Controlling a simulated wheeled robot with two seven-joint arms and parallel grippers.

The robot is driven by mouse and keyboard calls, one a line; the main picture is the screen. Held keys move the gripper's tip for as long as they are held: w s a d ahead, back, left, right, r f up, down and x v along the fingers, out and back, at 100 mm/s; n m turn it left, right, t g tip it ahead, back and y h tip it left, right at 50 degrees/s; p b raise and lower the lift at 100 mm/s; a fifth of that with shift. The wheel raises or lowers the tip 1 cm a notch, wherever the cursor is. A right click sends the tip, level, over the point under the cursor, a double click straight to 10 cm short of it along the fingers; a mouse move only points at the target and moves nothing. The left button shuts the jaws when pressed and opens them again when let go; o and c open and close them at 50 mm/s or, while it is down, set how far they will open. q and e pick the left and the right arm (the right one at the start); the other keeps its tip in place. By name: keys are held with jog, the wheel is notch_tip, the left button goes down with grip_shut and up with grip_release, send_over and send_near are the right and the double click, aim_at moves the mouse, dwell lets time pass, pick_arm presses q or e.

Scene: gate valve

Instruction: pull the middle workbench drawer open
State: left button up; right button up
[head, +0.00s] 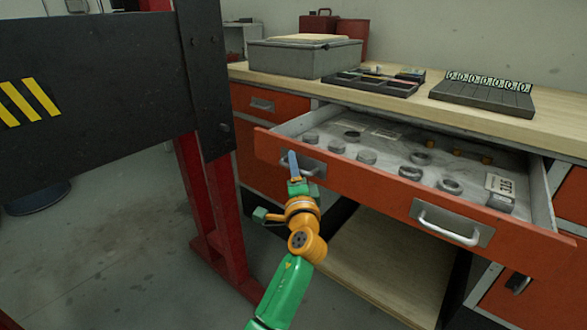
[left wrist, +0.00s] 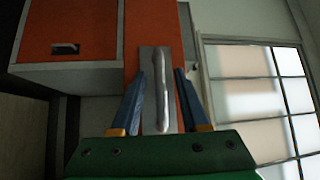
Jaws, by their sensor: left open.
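The orange-red middle drawer (head: 375,190) of the workbench stands well out from the bench in the head view, its inside showing. Its front has a right metal handle (head: 448,228) and a left metal handle (head: 313,168). My left gripper (head: 292,160) is at the left handle, partly covering it. In the left wrist view, the blue fingers of my left gripper (left wrist: 160,75) are open, one on each side of the upright-looking bar handle (left wrist: 161,100). I cannot tell whether they touch it. My right gripper is not in view.
Round metal parts (head: 366,157) lie in the drawer. The wooden benchtop (head: 400,97) holds a grey box (head: 303,57) and trays. A dark panel with yellow stripes (head: 100,75) on a red post (head: 225,200) stands close on the left. An open shelf (head: 385,255) is below the drawer.

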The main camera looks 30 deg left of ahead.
pick_arm(q)
jog(key=r+v, duration=0.1)
jog(key=v, duration=0.6)
jog(key=shift+f, duration=0.5)
